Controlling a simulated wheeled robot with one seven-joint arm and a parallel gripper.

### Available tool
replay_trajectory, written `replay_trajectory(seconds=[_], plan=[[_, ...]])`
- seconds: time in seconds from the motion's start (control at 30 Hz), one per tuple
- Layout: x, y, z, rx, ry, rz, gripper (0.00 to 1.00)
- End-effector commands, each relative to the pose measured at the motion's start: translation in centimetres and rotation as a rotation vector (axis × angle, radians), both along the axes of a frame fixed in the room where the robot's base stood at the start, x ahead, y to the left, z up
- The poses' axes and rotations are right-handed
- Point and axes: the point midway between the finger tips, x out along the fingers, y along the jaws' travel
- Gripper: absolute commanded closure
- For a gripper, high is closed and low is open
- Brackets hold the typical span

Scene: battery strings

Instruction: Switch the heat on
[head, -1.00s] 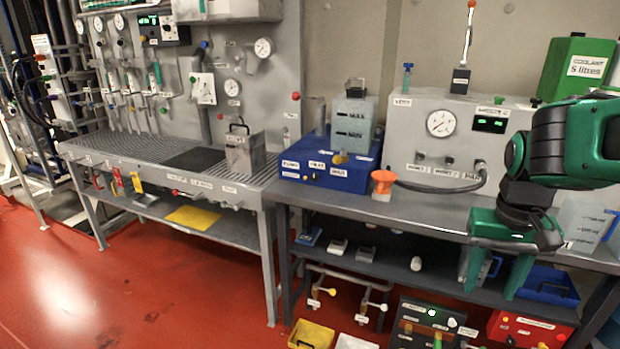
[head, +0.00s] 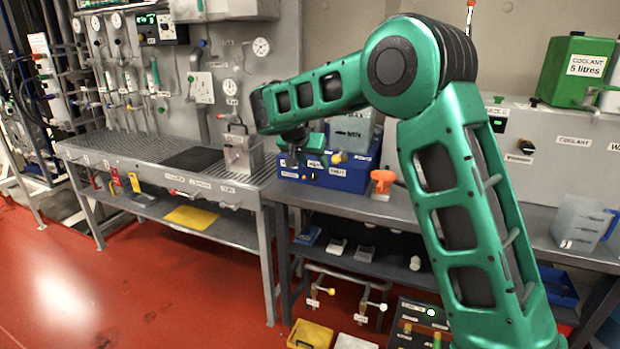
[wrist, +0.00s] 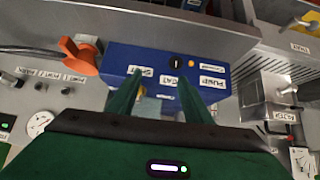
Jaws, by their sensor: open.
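A blue box (head: 347,181) with white labels stands on the bench right of centre in the head view, partly hidden by my arm. In the wrist view the blue box (wrist: 115,60) lies just beyond my fingers. Its face has a small dark knob (wrist: 176,62), an orange light (wrist: 193,62) and several labels, one seemingly reading PUMP (wrist: 208,83). A label between my fingertips is partly legible, perhaps HEAT. My gripper (wrist: 160,80) is open and empty, with its fingers in front of this face. In the head view my gripper (head: 297,160) is at the box's left part. Contact cannot be told.
A grey metal container (head: 238,150) stands to the left. A translucent tank (head: 352,134) sits on the box. The ribbed bench left is mostly clear.

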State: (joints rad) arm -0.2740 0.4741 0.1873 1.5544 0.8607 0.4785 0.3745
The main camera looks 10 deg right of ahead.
Motion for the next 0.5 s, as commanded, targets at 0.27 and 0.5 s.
replay_trajectory(seconds=[0.27,0.5], plan=[[2.3,2.9,-1.3,0.005,-0.043,-0.002,0.54],[4.2,1.4,-3.7,0.006,-0.041,-0.004,0.54]])
